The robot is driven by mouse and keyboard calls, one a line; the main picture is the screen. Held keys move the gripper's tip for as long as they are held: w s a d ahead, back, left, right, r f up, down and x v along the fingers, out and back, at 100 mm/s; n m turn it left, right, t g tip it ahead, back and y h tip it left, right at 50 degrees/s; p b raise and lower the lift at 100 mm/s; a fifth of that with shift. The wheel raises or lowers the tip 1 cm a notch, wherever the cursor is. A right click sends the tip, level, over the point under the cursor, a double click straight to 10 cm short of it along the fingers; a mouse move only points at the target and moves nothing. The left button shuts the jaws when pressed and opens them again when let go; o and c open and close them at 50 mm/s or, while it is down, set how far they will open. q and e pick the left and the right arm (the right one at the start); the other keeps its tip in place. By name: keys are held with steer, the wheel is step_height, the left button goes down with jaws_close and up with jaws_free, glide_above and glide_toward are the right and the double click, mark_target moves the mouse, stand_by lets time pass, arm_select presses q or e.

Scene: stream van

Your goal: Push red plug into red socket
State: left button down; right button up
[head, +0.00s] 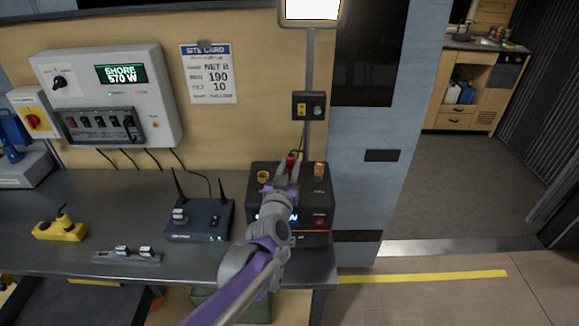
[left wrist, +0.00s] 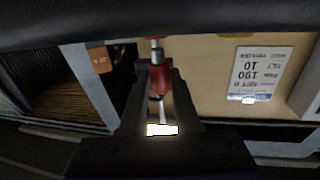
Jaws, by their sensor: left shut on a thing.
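My left gripper (head: 287,170) is shut on the red plug (head: 291,160), over the top of a black box (head: 262,168) at the right end of the bench. In the left wrist view the red plug (left wrist: 158,80) sits between the two dark fingers of the left gripper (left wrist: 156,75). A small red and pale part shows just beyond the plug there; I cannot tell whether it belongs to the plug or the socket. I cannot make out the red socket in the head view, where my gripper and arm cover the middle of the box. My right gripper is not in view.
A yellow connector (head: 263,176) and an orange one (head: 319,170) stand on the box beside my gripper. A router with antennas (head: 205,220) is to the left. A wall outlet (head: 309,106) and a lamp pole are behind. The bench's front left holds a yellow block (head: 60,229).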

arm_select(q)
steer(key=shift+f+b, duration=0.9)
steer(key=shift+f, duration=0.4)
steer(key=c, duration=0.5)
jaws_free()
steer(key=shift+c, duration=0.2)
steer(key=s+a, duration=0.2)
steer(key=s, duration=0.8)
steer(key=shift+s, duration=0.35)
